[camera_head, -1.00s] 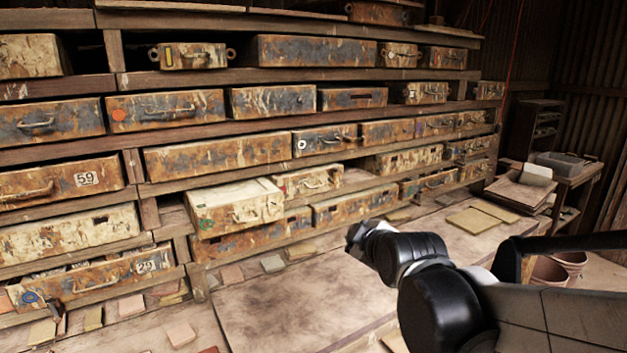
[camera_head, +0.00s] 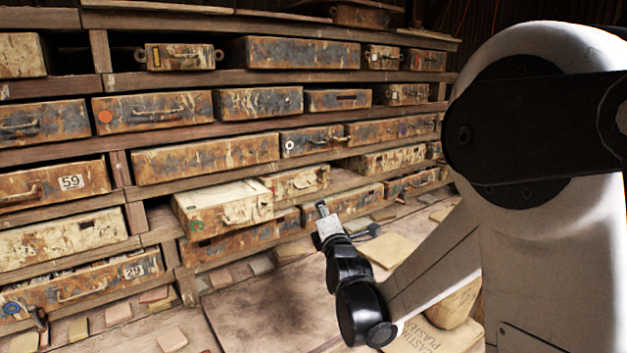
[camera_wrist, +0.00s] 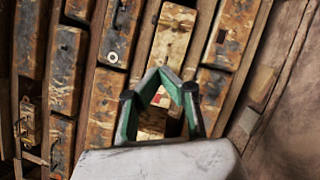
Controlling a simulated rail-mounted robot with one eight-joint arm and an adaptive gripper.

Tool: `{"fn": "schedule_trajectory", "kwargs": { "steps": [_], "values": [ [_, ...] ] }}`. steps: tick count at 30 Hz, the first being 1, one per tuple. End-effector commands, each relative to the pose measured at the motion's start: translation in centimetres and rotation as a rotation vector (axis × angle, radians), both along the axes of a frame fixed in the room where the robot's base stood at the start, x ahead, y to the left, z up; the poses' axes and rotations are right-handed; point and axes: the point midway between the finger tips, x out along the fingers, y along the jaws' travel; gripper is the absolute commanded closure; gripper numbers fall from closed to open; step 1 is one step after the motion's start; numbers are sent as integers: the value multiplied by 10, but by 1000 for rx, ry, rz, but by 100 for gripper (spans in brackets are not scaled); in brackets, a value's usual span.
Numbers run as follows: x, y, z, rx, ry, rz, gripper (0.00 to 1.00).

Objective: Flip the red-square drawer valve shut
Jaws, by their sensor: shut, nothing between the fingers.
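My gripper (camera_head: 322,208) is shut and empty in front of the lower middle drawers. Its green-lined fingers (camera_wrist: 163,74) meet in a pointed arch in the wrist view. A small red mark (camera_wrist: 158,97) shows through the arch, on a worn cream-and-rust drawer (camera_wrist: 152,122) partly hidden by the fingers. This looks like the small cream drawer (camera_head: 297,183) just above and left of my gripper in the head view, where the mark is too small to make out. I cannot tell the position of any valve flap there.
A cream drawer (camera_head: 222,206) sticks out of the rack left of my gripper. A drawer with a white circle (camera_head: 298,141) sits above. The worktop (camera_head: 265,318) below is mostly clear, with loose tiles along the rack's foot. A sack (camera_head: 440,325) lies at lower right.

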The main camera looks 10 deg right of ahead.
Motion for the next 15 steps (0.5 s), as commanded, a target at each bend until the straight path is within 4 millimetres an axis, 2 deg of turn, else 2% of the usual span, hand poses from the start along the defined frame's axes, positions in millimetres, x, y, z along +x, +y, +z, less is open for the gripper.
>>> {"fn": "schedule_trajectory", "kwargs": {
  "steps": [6, 15],
  "values": [
    [6, -1, -5, -76, -46, -24, 100],
    [6, -1, -5, -84, -50, -28, 100]
  ]
}}
